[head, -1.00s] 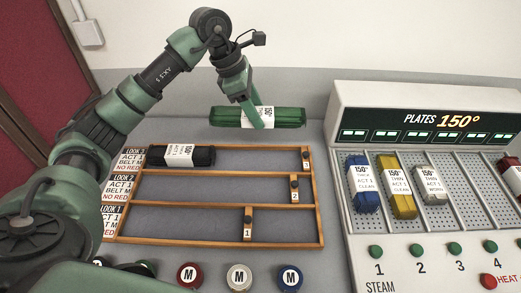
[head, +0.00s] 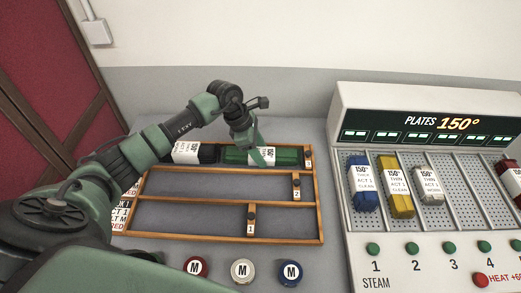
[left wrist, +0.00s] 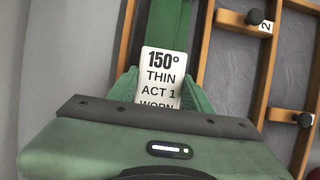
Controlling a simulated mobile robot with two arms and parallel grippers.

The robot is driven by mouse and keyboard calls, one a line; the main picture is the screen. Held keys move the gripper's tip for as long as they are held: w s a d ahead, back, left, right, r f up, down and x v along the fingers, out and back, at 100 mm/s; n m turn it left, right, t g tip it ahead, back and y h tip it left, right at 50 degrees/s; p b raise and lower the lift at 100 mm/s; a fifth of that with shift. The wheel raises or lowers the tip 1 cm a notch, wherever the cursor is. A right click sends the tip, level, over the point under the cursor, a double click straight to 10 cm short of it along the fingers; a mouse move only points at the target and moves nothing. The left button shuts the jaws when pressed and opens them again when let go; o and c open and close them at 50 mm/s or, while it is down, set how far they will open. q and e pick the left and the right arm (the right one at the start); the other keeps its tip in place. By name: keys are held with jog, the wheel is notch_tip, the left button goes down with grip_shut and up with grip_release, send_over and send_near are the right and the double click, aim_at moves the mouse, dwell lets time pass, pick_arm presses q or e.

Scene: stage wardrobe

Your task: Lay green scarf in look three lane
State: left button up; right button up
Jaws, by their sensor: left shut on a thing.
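The rolled green scarf (head: 288,156) lies lengthwise in the top lane, look three (head: 222,171), of the wooden lane rack, to the right of a black roll (head: 187,152). Its white tag reads 150°, thin, act 1, worn in the left wrist view. My left gripper (head: 262,160) is shut on the scarf around its middle. In the left wrist view my left gripper (left wrist: 162,92) has a finger on each side of the tag on the scarf (left wrist: 160,32). My right gripper is not in view.
The two lower lanes, look two (head: 220,188) and look one (head: 185,220), are empty apart from their numbered sliders. Red, white (head: 242,271) and blue round pieces marked M stand in front. The steam plate machine (head: 425,130) with several rolls stands to the right.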

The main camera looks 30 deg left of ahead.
pick_arm(q)
jog(key=shift+f, duration=0.1)
jog(key=o, duration=1.1)
jog(key=shift+o, duration=0.2)
jog(key=shift+r, duration=0.25)
jog(key=shift+a+r, duration=0.2)
jog(key=shift+r, duration=0.1)
jog(key=b+v, duration=0.3)
jog(key=v, duration=0.8)
jog(key=shift+s+d+r, duration=0.1)
